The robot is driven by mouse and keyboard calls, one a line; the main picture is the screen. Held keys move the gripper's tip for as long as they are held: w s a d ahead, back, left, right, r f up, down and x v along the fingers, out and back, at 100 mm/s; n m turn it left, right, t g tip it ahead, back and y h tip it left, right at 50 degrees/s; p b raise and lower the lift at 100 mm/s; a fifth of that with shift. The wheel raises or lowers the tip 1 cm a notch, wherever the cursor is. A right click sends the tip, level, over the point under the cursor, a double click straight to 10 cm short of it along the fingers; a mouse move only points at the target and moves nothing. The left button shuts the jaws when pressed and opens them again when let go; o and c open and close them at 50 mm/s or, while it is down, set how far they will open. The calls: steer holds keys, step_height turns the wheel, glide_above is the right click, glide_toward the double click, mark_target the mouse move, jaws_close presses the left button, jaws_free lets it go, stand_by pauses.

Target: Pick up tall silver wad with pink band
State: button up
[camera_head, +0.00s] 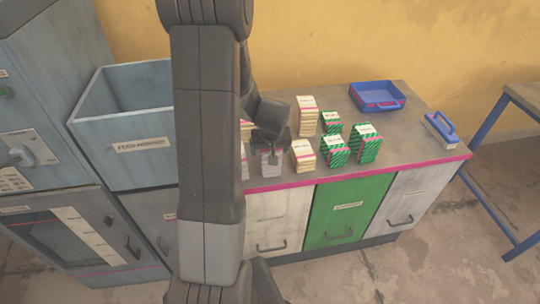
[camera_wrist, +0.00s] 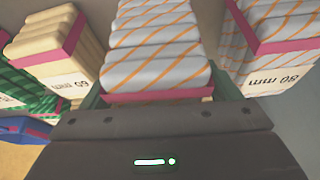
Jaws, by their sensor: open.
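A silver wad with orange stripes and a pink band (camera_wrist: 155,50) fills the middle of the wrist view. In the head view a silver wad (camera_head: 271,168) shows below my gripper (camera_head: 274,150), its upper part partly hidden. My gripper is open, with its jaws at either side of this wad near its band; I cannot tell whether they touch it. A second silver wad with a pink band (camera_wrist: 272,40) stands to the right in the wrist view, its label reading 80 mm. The two wads' heights are hard to compare.
A cream wad with a pink band (camera_wrist: 58,45) stands close on the left in the wrist view. Several cream (camera_head: 303,155) and green wads (camera_head: 365,145) share the counter. A blue tray (camera_head: 377,96) and a blue-handled tool (camera_head: 441,130) lie at the right.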

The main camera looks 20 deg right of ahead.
steer(key=shift+c, duration=0.4)
steer(key=c, duration=1.1)
steer(key=shift+o, duration=0.2)
steer(key=shift+r+p, duration=0.45)
steer(key=shift+p, duration=0.25)
step_height(320, 180, up, 10)
steer(key=shift+f+b, duration=0.15)
steer(key=shift+b, duration=0.35)
